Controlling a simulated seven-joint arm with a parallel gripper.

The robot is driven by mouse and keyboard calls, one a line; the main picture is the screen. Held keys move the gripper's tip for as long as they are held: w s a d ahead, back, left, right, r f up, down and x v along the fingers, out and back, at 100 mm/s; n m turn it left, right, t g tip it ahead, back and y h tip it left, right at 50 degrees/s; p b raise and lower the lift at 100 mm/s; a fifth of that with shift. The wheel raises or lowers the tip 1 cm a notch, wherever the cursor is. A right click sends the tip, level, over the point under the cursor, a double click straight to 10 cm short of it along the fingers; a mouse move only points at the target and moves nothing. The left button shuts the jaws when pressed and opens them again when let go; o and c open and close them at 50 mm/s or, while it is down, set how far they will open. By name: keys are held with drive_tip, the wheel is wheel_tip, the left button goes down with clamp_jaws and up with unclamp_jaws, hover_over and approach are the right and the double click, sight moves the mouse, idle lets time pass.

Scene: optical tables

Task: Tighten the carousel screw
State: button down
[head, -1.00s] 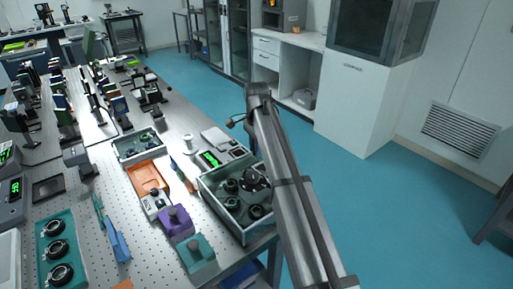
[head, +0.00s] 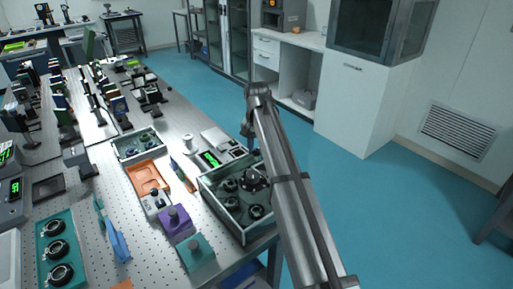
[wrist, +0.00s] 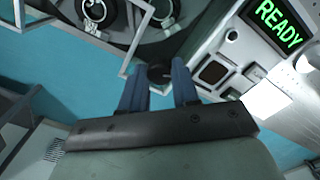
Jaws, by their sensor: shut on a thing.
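In the wrist view my gripper (wrist: 159,88) has two blue fingers, one on each side of a small dark round knob (wrist: 159,73), and is shut on it. I cannot tell for certain whether this knob is the carousel screw. In the head view my gripper (head: 251,146) points down over the back right edge of a glass-walled box (head: 236,226). A dark disc with light spots (head: 254,181), perhaps the carousel, is in that box, just below the gripper. Its right side is close to my arm.
Several black ringed parts (head: 257,211) share the box. A device with a green READY display (wrist: 279,22) stands beside it. Purple (head: 175,221) and teal (head: 197,254) blocks stand in front.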

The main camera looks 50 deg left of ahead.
sight(257, 150)
drive_tip(key=n, duration=0.5)
drive_tip(key=shift+n, duration=2.5)
drive_tip(key=c, duration=0.8)
unclamp_jaws()
wheel_tip(257, 150, up, 14)
drive_tip(key=shift+f, duration=0.1)
